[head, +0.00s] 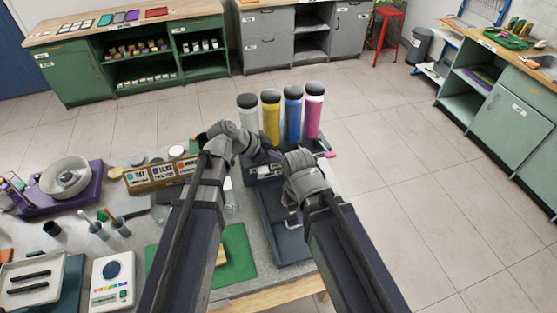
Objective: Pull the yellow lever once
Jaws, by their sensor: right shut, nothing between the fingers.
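A dispenser with several upright tubes stands at the far edge of the workbench. Its yellow tube (271,117) is second from the left, between a pale tube (247,115) and a blue tube (293,112); a pink tube (314,110) is at the right end. A pink lever (328,155) sticks out below the pink tube. I cannot make out the yellow lever; my arms cover much of the dispenser's front. My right gripper (303,168) is shut and empty in front of the tubes. My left gripper (240,143) is left of it, its fingers unclear.
A dark tray (293,246) lies below my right gripper. A green mat (239,254), a white scale (112,282) and a purple device with a round bowl (66,183) are on the bench to the left. A labelled wooden box (148,178) stands behind. Floor beyond is clear.

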